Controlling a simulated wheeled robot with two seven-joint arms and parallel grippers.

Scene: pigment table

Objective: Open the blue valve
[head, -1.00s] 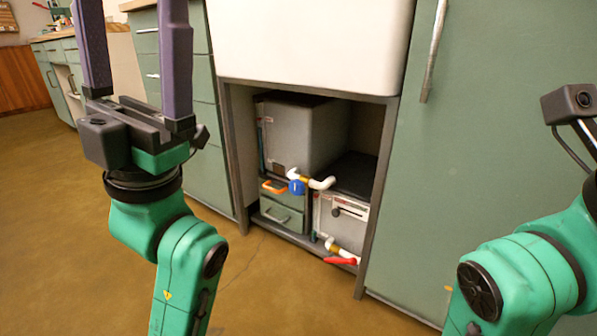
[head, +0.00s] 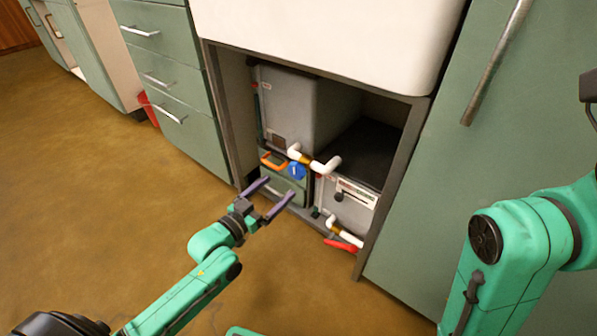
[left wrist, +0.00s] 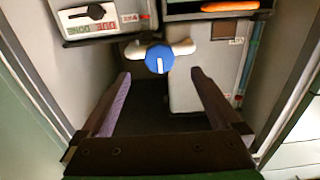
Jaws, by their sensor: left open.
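The blue valve (head: 296,170) is a round blue knob on a white pipe with a brass-coloured fitting, in the open cabinet under the white sink. In the left wrist view the blue valve (left wrist: 159,59) has a white bar mark and lies beyond and between the fingertips. My left gripper (head: 280,193) is open and empty, with its purple fingers pointing into the cabinet, below and to the left of the valve. The fingers also show in the left wrist view (left wrist: 159,77), apart from the knob. My right gripper is out of view; only part of the right arm shows.
A second white pipe with a red lever handle (head: 343,243) sits low at the cabinet's front. Grey boxes (head: 286,108) and a case with an orange handle (head: 273,160) stand inside. Cabinet posts (head: 393,175) flank the opening.

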